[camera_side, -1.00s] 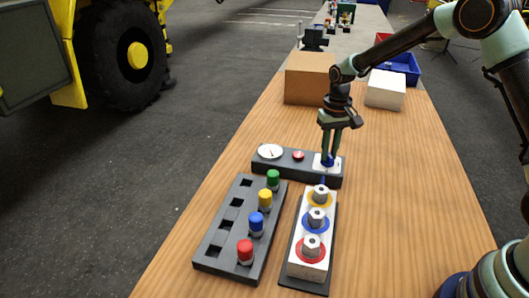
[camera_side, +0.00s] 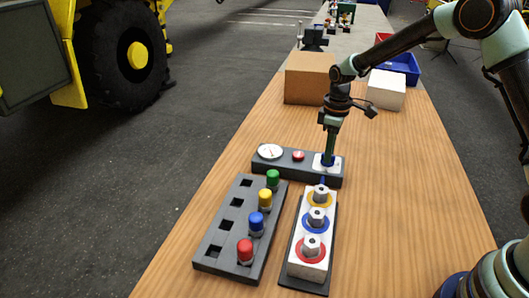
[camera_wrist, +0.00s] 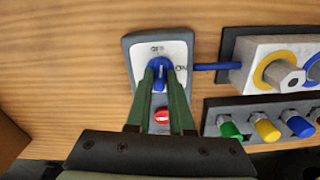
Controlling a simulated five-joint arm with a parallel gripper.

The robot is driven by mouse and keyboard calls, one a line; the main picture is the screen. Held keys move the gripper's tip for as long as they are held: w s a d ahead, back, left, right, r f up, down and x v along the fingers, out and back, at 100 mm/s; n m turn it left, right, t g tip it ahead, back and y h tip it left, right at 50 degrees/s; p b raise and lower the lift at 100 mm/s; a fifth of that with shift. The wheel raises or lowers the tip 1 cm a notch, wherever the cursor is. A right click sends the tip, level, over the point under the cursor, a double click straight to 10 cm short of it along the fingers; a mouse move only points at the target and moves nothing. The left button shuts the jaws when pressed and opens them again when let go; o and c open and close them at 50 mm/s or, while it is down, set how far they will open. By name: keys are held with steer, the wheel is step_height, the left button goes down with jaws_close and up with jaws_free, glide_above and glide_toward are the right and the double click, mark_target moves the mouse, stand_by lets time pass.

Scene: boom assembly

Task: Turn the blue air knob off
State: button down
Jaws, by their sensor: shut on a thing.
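The blue air knob (camera_wrist: 160,70) sits on a white plate (camera_wrist: 178,50) at one end of the dark control panel (camera_wrist: 133,45). In the wrist view its bar points up toward the upper label on the plate; a second label, which looks like ON, is to its right. My gripper (camera_wrist: 160,78) is shut on the knob, with one green finger on each side of it. In the side view my gripper (camera_side: 329,156) points down onto the panel's right end (camera_side: 338,176) and mostly hides the knob.
The panel also carries a red button (camera_side: 298,155) and a gauge (camera_side: 270,152). A blue tube (camera_wrist: 215,66) leads to a white block with hex fittings (camera_side: 318,216). A dark rack (camera_side: 225,220) holds several coloured caps. The table is clear to the right.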

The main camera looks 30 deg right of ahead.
steer(key=shift+w+n, duration=0.1)
steer(key=shift+n, duration=0.8)
steer(key=c, duration=0.8)
jaws_free()
step_height(320, 180, up, 12)
steer(key=shift+r, duration=0.1)
